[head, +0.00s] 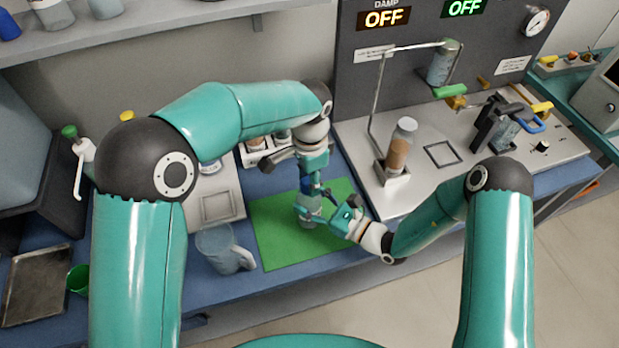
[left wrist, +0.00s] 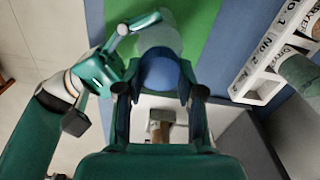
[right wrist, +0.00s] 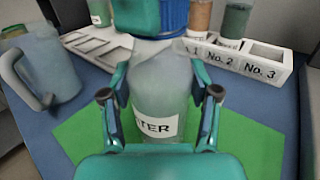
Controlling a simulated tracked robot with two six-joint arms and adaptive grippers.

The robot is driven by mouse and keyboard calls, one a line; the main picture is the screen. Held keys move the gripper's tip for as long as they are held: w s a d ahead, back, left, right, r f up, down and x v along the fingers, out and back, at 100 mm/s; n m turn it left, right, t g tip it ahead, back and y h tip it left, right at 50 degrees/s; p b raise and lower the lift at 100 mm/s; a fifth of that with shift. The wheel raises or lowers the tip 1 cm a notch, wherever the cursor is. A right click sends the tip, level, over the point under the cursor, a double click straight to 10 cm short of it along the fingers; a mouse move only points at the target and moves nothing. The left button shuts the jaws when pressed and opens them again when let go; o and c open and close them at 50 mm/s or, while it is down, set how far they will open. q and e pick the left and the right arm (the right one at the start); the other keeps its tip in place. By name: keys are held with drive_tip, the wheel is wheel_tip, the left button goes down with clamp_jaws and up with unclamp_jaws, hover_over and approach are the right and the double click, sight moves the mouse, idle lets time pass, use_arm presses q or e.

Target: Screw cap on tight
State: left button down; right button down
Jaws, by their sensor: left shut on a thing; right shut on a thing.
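A translucent bottle (right wrist: 160,88) with a white label ending in "TER" stands upright over the green mat (head: 272,240). A blue cap (left wrist: 160,74) sits at the bottle's mouth; it also shows in the right wrist view (right wrist: 174,16). My left gripper (head: 310,186) comes down from above and is shut on the cap. My right gripper (head: 312,214) reaches in from the right and is shut around the bottle's body. The thread between cap and bottle is hidden, so I cannot tell how tight the cap is.
A clear jug (head: 218,250) stands left of the mat. A numbered white rack (right wrist: 240,58) with jars is behind. A machine panel with a brown-filled jar (head: 399,150) stands to the right. The front of the mat is clear.

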use_arm(q)
drive_tip(key=c, duration=0.6)
unclamp_jaws()
drive_tip(key=shift+c, duration=0.2)
wheel_tip(320, 180, up, 12)
use_arm(e)
drive_tip(key=shift+c, duration=1)
unclamp_jaws()
use_arm(q)
drive_tip(key=shift+f, duration=0.1)
use_arm(e)
drive_tip(key=v, duration=1.1)
drive_tip(key=shift+d, duration=0.15)
drive_tip(key=shift+s+d, duration=0.25)
drive_tip(key=shift+d, duration=0.1)
